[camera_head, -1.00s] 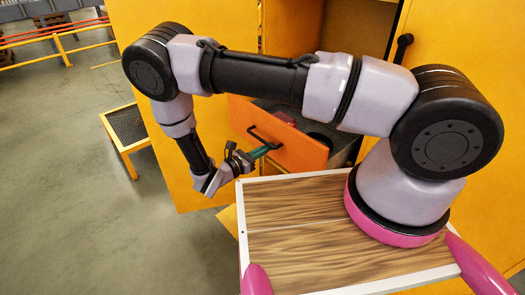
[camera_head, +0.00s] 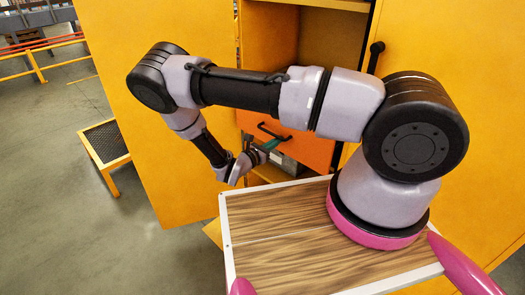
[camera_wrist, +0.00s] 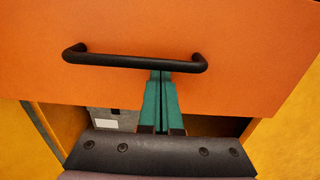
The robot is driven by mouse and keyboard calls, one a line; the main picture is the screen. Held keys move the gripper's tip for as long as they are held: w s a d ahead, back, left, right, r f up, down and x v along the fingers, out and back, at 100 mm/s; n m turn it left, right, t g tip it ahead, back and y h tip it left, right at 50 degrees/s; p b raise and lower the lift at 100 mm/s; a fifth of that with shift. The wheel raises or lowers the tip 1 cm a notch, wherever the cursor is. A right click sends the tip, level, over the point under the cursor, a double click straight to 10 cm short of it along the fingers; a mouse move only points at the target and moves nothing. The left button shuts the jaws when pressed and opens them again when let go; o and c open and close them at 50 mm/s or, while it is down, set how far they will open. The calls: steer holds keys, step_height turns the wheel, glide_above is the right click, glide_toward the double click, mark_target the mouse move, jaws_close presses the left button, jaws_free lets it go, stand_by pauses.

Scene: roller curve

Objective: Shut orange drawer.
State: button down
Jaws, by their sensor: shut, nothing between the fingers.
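The orange drawer (camera_head: 308,148) sits in the yellow cabinet, its front partly hidden behind my arm. No drawer interior shows now, but I cannot tell if it is fully flush. Its black bar handle (camera_head: 274,133) also shows across the front in the wrist view (camera_wrist: 125,60). My gripper (camera_head: 274,143) is shut and empty, its green fingers together at the drawer front. In the wrist view the fingertips (camera_wrist: 160,76) meet the handle's lower side, right of its middle. I cannot tell whether they touch the front.
An open compartment with a grey box (camera_wrist: 103,119) lies below the drawer. A yellow cabinet door (camera_head: 150,130) stands open at left. A low yellow stand with a dark mesh top (camera_head: 106,142) is beyond it. Grey floor (camera_head: 70,220) is clear at left.

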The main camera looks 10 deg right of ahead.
steer(key=x, duration=1)
steer(key=shift+w+d, duration=0.2)
steer(key=shift+d, duration=0.1)
steer(key=shift+w+d, duration=0.2)
steer(key=shift+d, duration=0.05)
steer(key=shift+d+r, duration=0.1)
